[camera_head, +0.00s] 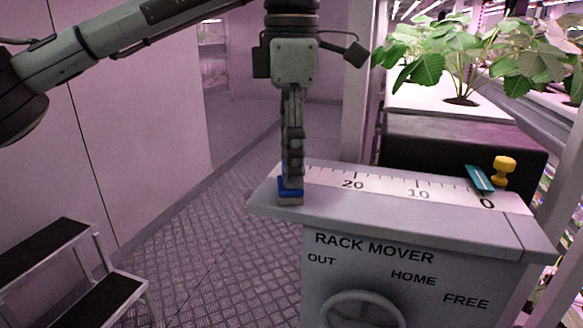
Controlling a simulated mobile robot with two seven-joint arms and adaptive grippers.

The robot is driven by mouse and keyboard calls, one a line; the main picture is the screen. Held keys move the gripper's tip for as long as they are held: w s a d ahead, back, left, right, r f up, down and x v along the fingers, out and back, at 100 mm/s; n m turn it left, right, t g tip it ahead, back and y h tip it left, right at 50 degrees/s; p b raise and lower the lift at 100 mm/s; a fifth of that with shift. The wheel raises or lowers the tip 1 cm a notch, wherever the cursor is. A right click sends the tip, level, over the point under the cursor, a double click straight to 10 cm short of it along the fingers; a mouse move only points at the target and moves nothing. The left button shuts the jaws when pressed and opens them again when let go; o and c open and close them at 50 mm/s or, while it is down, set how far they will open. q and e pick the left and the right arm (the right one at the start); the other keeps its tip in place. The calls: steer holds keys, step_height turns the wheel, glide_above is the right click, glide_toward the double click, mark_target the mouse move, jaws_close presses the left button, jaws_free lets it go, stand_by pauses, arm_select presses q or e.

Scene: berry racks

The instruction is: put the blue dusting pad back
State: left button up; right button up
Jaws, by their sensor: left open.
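The blue dusting pad (290,188) is a small blue block with a paler lower part, at the left end of the rack mover's top. My left gripper (291,172) points straight down over it, with its fingers seen edge-on. The jaws are open, and the fingertips are at the pad, overlapping its upper part in the picture. I cannot tell whether they touch it. The fingers hide part of the pad and of the top behind it. My right gripper is not in view.
The rack mover (375,246) has a ruler scale (385,186) on top and a handwheel (362,308) in front. A teal pointer (478,178) and a yellow knob (503,167) are at its right end. Plants (460,58) stand behind. A step stool (70,270) is at left; the floor between is clear.

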arm_select(q)
step_height(320, 180, up, 6)
steer(key=shift+r, duration=0.1)
step_height(320, 180, up, 3)
steer(key=shift+f+p, duration=0.2)
steer(key=shift+p, duration=0.25)
steer(key=shift+r, duration=0.6)
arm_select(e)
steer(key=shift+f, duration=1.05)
